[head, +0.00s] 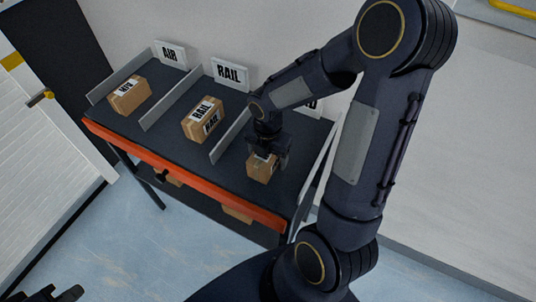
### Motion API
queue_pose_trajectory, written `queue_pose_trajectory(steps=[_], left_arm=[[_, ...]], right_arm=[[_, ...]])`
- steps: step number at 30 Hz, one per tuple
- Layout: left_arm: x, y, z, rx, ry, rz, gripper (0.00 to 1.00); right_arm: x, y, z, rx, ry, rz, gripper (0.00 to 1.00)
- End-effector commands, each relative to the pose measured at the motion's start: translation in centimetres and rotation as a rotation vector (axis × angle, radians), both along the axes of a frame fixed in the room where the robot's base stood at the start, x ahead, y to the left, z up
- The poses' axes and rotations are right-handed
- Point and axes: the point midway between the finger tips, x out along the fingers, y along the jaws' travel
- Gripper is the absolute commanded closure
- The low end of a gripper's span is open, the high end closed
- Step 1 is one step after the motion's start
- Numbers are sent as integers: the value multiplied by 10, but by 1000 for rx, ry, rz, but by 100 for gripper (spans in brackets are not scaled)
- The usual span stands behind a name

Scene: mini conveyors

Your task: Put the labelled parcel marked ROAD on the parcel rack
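The parcel rack (180,148) has a dark sloped top, an orange front edge and dividers. A brown parcel (261,170) is in its right lane, near the front. Its label is mostly covered, so I cannot read it. The lane's sign (314,104) is mostly behind my arm; only a final D shows.
A parcel (129,96) lies in the left lane under the AIR sign (170,53). A RAIL parcel (203,120) lies in the middle lane under the RAIL sign (230,73). More boxes show below the rack top. Blue floor is clear in front.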

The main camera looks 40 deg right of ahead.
Motion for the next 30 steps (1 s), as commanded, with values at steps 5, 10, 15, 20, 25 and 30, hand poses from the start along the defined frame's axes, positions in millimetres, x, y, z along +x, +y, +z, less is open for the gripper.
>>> queue_pose_trajectory(steps=[5,10,15,20,25,30], left_arm=[[0,0,0,0,0,0,100],[0,0,5,0,0,0,100],[0,0,7,0,0,0,100],[0,0,11,0,0,0,100],[0,0,14,0,0,0,100],[0,0,15,0,0,0,100]], right_arm=[[0,0,0,0,0,0,24],[0,0,7,0,-1,0,24],[1,0,31,-1,-6,-2,24],[1,0,67,-1,-6,-2,24],[1,0,100,0,-4,-1,24],[1,0,119,-1,-3,-1,24]])
